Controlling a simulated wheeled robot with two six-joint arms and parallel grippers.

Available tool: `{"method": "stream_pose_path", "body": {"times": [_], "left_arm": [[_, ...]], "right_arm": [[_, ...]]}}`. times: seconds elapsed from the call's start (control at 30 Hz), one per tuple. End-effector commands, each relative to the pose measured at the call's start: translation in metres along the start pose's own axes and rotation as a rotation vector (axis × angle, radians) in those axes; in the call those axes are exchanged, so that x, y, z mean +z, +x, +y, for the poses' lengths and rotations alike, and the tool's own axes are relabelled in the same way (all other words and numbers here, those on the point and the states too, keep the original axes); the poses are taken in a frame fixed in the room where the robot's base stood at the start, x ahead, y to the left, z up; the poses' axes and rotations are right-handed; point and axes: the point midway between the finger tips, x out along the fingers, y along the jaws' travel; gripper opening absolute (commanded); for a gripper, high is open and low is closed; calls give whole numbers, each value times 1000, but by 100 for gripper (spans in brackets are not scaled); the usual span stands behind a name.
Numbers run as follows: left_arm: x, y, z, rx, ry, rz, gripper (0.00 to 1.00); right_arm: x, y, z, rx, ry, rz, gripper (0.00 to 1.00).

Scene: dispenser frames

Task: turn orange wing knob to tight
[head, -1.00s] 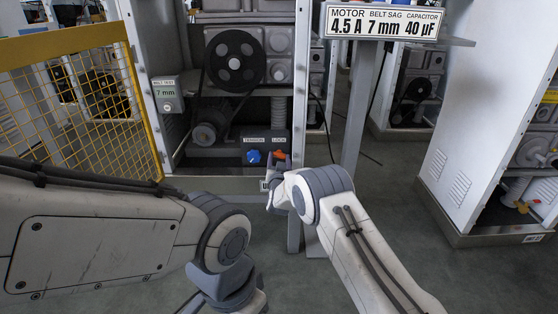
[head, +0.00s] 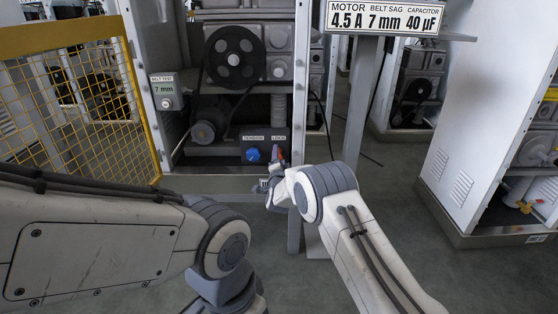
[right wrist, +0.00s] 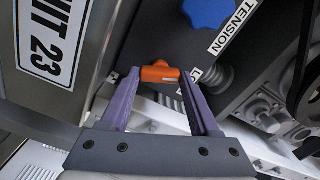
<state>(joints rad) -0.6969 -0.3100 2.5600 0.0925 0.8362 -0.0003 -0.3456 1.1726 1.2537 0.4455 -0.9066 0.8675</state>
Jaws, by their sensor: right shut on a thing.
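The orange wing knob (right wrist: 158,73) sits on the dark panel in the right wrist view, beside the partly hidden LOCK label (right wrist: 194,76). My right gripper (right wrist: 160,82) is shut on it, with one purple finger on each side of the wing. In the head view my right gripper (head: 280,160) is at the panel's right end, and its fingers mostly hide the knob. The blue TENSION knob (head: 252,154) is just left of it and also shows in the right wrist view (right wrist: 207,12). My left arm crosses the lower left; its fingers are out of frame.
The belt test display (head: 165,91) reads 7 mm. A sign (head: 384,18) gives 4.5 A, 7 mm and 40 µF. A yellow mesh guard (head: 80,100) stands at left. A grey post (head: 360,105) rises right of the panel.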

Motion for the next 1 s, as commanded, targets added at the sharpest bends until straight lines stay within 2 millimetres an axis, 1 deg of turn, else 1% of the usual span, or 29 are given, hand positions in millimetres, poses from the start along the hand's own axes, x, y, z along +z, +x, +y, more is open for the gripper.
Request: {"method": "stream_pose_path", "body": {"times": [0.03, 0.2, 0.5, 0.7, 1.0], "left_arm": [[0, 4, 0, 0, 0, 0, 0], [0, 10, -1, 0, 0, 0, 0], [1, 17, -1, 0, 0, 0, 0], [1, 19, -1, 0, 0, 0, 0], [1, 20, -1, 0, 0, 0, 0]], "right_arm": [[2, 0, 2, 0, 42, -3, 7], [2, 0, 2, 1, 183, -3, 7], [2, -1, 2, 1, 357, -3, 7], [2, -1, 2, 2, 413, -3, 7], [2, -1, 2, 3, 434, -4, 7]]}}
